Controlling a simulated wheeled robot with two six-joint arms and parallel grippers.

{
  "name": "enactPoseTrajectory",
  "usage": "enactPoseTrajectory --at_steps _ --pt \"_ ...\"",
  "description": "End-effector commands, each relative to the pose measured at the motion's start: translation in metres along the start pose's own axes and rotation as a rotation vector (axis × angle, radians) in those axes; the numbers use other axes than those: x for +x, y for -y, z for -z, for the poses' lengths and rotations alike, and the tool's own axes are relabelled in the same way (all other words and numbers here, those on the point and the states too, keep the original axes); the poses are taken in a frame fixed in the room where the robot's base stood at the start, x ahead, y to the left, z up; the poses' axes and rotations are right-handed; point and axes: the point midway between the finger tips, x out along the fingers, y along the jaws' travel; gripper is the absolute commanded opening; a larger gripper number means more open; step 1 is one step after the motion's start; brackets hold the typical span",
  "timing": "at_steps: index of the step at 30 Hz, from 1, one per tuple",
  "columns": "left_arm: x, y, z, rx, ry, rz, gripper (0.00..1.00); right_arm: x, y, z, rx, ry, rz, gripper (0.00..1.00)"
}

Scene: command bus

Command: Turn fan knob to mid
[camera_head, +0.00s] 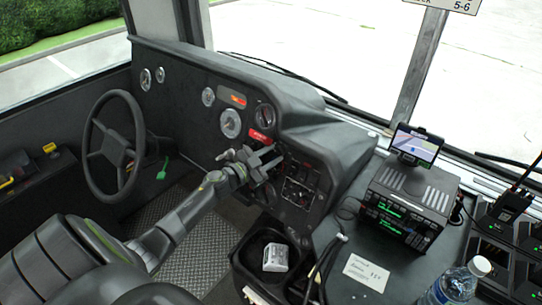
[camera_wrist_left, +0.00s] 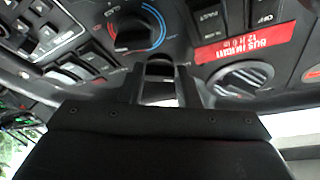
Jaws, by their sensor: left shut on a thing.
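My left gripper (camera_head: 264,162) reaches from the left to the dark dashboard panel right of the steering wheel. In the left wrist view its two dark fingers (camera_wrist_left: 168,88) point at the panel and are shut on a small dark thing between them, which appears to be the fan knob (camera_wrist_left: 160,72). The fingers hide most of the knob, so its setting cannot be read. A round dial with a blue and red arc (camera_wrist_left: 135,28) is just beside the fingers. My right gripper is in neither view.
A red label (camera_wrist_left: 240,42) is nearby. The steering wheel (camera_head: 92,155) is at the left. A radio unit with a screen (camera_head: 408,205) and a bottle (camera_head: 455,285) stand at the right.

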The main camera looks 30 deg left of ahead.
Motion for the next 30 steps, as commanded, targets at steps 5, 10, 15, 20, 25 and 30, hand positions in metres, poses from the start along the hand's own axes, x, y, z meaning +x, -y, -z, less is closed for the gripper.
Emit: enactPoseTrajectory --at_steps 5,10,15,20,25,30 --pt "0.000 0.002 0.002 0.058 0.001 -0.025 0.07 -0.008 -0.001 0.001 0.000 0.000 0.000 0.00" --pt "0.000 0.005 0.003 0.163 0.002 -0.070 0.07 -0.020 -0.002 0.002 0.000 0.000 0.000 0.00" --pt "0.000 0.007 0.004 0.305 0.002 -0.130 0.07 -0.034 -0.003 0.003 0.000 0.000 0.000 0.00" --pt "0.001 0.009 0.005 0.446 0.001 -0.189 0.07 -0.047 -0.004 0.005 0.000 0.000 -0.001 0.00" --pt "0.001 0.010 0.006 0.595 0.001 -0.253 0.07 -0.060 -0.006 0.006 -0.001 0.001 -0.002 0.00" --pt "0.002 0.012 0.007 0.744 0.000 -0.315 0.07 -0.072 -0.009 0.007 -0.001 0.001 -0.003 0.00"
